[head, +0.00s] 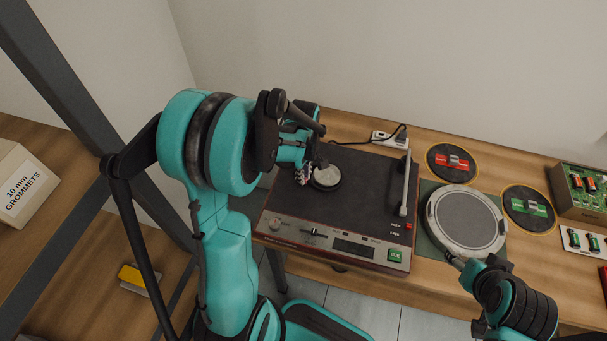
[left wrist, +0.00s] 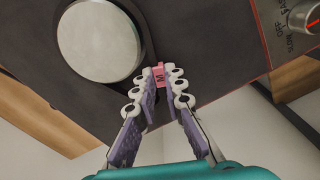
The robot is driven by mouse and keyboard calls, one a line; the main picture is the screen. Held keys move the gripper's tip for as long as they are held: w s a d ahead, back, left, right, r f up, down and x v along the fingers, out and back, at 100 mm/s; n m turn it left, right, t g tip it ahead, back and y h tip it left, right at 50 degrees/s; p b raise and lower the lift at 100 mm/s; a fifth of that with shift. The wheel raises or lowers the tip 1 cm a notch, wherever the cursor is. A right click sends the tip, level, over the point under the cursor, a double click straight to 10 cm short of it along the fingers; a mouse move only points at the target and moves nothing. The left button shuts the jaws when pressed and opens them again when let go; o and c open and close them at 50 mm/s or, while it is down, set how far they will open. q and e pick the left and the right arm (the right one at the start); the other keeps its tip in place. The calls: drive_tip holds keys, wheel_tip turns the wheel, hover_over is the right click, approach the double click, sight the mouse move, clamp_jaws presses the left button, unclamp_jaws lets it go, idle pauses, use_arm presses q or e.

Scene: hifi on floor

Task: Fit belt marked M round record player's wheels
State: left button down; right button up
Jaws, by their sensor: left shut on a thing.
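The record player (head: 291,207) stands on the wooden table with its deck bare. A silver wheel (head: 326,176) shows at its left; it is large in the left wrist view (left wrist: 102,38), with a dark ring around it. I cannot tell whether that ring is the belt. My left gripper (head: 305,172) is over the deck beside the wheel. In the left wrist view its fingertips (left wrist: 159,82) are shut on the pink tab marked M (left wrist: 159,74) of the belt. Any second wheel is hidden. My right gripper (head: 455,260) is by the platter's near edge; its jaws are unclear.
The round platter (head: 466,218) lies on a green mat right of the player. Two dark discs with orange rims carry a red tag (head: 455,161) and a green tag (head: 528,207). The tonearm (head: 405,185) stands at the deck's right. A parts box (head: 580,190) stands far right.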

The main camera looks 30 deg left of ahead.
idle(0.3)
use_arm(q)
drive_tip(key=c, duration=1.5)
unclamp_jaws()
wheel_tip(320, 180, up, 18)
drive_tip(key=p, duration=0.5)
